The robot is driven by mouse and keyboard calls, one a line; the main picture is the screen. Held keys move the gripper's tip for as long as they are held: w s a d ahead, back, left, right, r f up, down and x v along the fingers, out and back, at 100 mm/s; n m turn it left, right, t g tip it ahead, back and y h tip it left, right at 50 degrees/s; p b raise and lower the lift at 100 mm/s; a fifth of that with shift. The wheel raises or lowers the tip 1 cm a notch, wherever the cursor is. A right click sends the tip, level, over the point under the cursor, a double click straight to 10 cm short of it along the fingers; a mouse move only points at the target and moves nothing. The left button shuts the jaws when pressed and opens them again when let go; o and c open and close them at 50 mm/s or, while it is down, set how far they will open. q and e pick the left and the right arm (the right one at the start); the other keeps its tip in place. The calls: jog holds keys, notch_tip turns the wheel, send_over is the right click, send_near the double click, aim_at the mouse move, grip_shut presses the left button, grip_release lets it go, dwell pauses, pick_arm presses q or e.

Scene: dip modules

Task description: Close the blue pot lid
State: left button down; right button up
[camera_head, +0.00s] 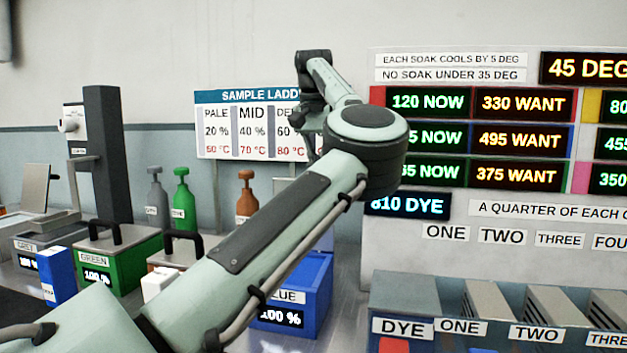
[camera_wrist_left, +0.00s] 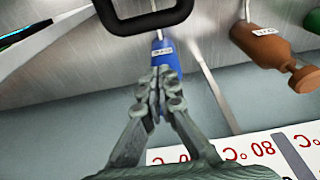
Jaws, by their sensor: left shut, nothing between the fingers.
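The blue pot (camera_head: 312,285), with its label partly covered and a 100 % display, stands on the bench behind my left forearm. The arm hides much of its top and left side, so I cannot tell how its lid lies. In the left wrist view a black handle (camera_wrist_left: 147,22) shows at the top edge; I cannot tell which lid it belongs to. My left gripper (camera_wrist_left: 160,80) is shut and empty, its fingertips in front of a blue bottle (camera_wrist_left: 166,62). In the head view the arm's far end is raised before the sample board. My right gripper is not in view.
A green pot (camera_head: 135,272) with a black handle stands at the left. Green (camera_head: 181,200), grey (camera_head: 156,200) and brown (camera_head: 247,203) bottles stand along the wall. The brown bottle also shows in the wrist view (camera_wrist_left: 270,45). A slotted rack (camera_head: 400,300) stands at right.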

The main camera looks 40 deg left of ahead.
pick_arm(q)
jog(key=shift+s+d+f+b, duration=0.15)
jog(key=shift+s+d, duration=0.3)
jog(key=shift+s, duration=0.4)
jog(key=shift+s+d+f+b, duration=0.15)
jog(key=shift+s+d, duration=0.25)
jog(key=shift+s, duration=0.4)
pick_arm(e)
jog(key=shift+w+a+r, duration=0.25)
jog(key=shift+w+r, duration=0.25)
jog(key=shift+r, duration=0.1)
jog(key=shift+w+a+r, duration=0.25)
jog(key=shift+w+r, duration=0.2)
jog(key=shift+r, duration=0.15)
pick_arm(q)
jog(key=shift+r, duration=0.15)
jog(key=shift+s, duration=0.1)
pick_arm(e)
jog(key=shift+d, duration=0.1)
